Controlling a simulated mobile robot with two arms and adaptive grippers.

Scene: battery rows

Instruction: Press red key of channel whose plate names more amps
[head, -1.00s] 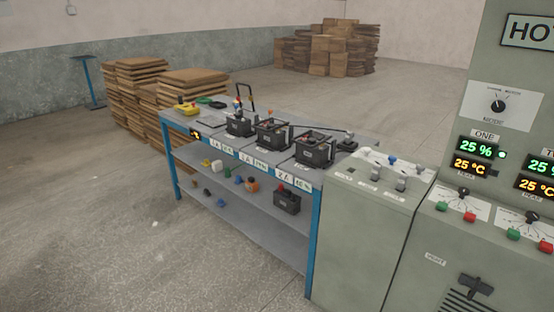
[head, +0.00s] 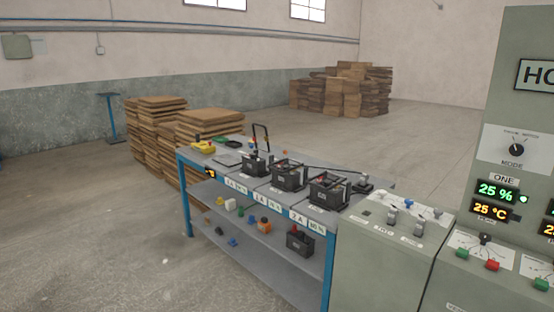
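The grey-green cabinet (head: 505,95) stands at the right, cut by the frame edge. Its channel marked ONE shows 25 % (head: 497,192) in green and 25 °C (head: 490,210) in orange. Below these are a red key (head: 492,265) and a green key (head: 463,253) beside a small selector (head: 484,239). A second channel is mostly cut off; its green key (head: 541,284) shows. The plates naming amps cannot be made out on the cabinet. A bench label (head: 307,220) seems to read 2 A; other labels (head: 267,199) are too small. Neither gripper is in view.
A blue-legged bench (head: 330,270) carries several black batteries (head: 328,190), with small items on its lower shelf. A lower grey console (head: 380,270) with switches stands between bench and cabinet. Stacked boards (head: 150,130) and cardboard boxes (head: 340,88) stand behind. Floor at left is clear.

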